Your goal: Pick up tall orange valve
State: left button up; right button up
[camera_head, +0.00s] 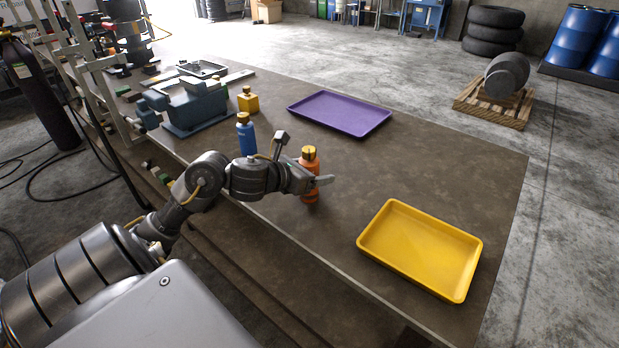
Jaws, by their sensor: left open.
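The tall orange valve (309,160) stands upright on the brown table, with a gold cap on top. My left gripper (322,181) is at the valve's middle, with a finger showing in front of it and to its right. The gripper is open around or beside the valve; the far finger is hidden, so I cannot tell which. A blue valve (246,138) with a gold cap stands to the left, behind my left arm. A short yellow valve (248,100) stands farther back. My right gripper is out of view.
A yellow tray (422,294) lies at the front right, empty. An empty purple tray (340,94) lies farther back. A blue-grey vise (195,104) stands at the left. The table between the trays is clear.

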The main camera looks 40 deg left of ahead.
aim_at(314, 159)
pick_arm(q)
jog(key=shift+w, duration=0.1)
grip_shut()
dwell(0.4)
jog(key=shift+r, duration=0.1)
jog(key=shift+r, duration=0.45)
notch_tip(314, 159, up, 2)
jog(key=shift+a+r, duration=0.1)
jog(key=shift+r, duration=0.1)
jog(key=s+a+r+b, duration=0.3)
jog(key=s+a+r, duration=0.6)
jog(key=s, duration=0.1)
jog(key=shift+a+r+b, duration=0.2)
jog(key=shift+r+b, duration=0.05)
jog(key=shift+b, duration=0.15)
